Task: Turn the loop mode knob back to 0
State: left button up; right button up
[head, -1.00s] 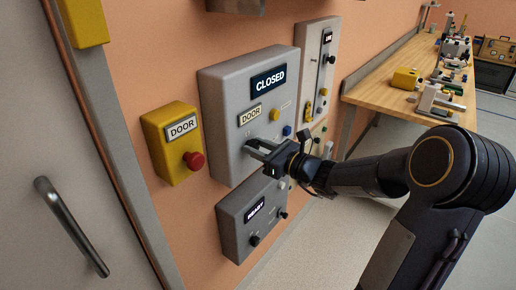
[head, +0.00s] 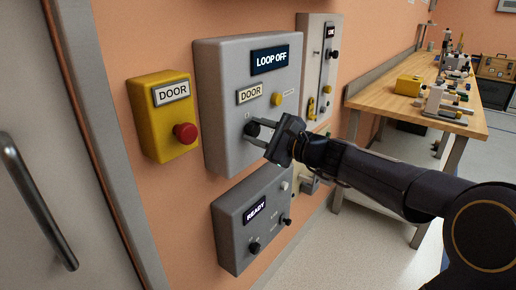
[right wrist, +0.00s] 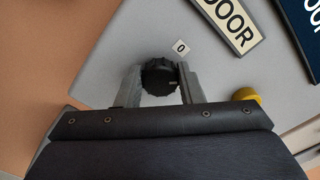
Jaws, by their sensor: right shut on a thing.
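The loop mode knob (head: 253,129) is a black round knob low on the grey door panel (head: 222,100), whose display (head: 270,60) reads LOOP OFF. My right gripper (head: 257,132) reaches it from the right and is shut on it. In the right wrist view the knob (right wrist: 158,76) sits between the two grey fingers of the gripper (right wrist: 158,84). A small 0 label (right wrist: 181,47) is beside the knob, and a pale mark on the knob faces right in that view. My left gripper is not in view.
A yellow DOOR box (head: 163,120) with a red button (head: 186,133) is on the left. A yellow button (head: 277,99) is close above my gripper. A READY box (head: 250,220) hangs below. A workbench (head: 440,115) with several devices stands at the right.

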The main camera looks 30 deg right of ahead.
jog(key=n+b, duration=0.4)
jog(key=b, duration=0.1)
jog(key=n+b, duration=0.2)
jog(key=shift+f+b, duration=0.35)
jog(key=shift+f, duration=0.05)
jog(key=shift+r+n+b, duration=0.15)
jog(key=shift+n+b, duration=1.15)
jog(key=shift+n, duration=0.1)
jog(key=o, duration=1)
jog(key=shift+s+r, duration=0.1)
jog(key=v, duration=0.7)
jog(key=shift+s, duration=0.3)
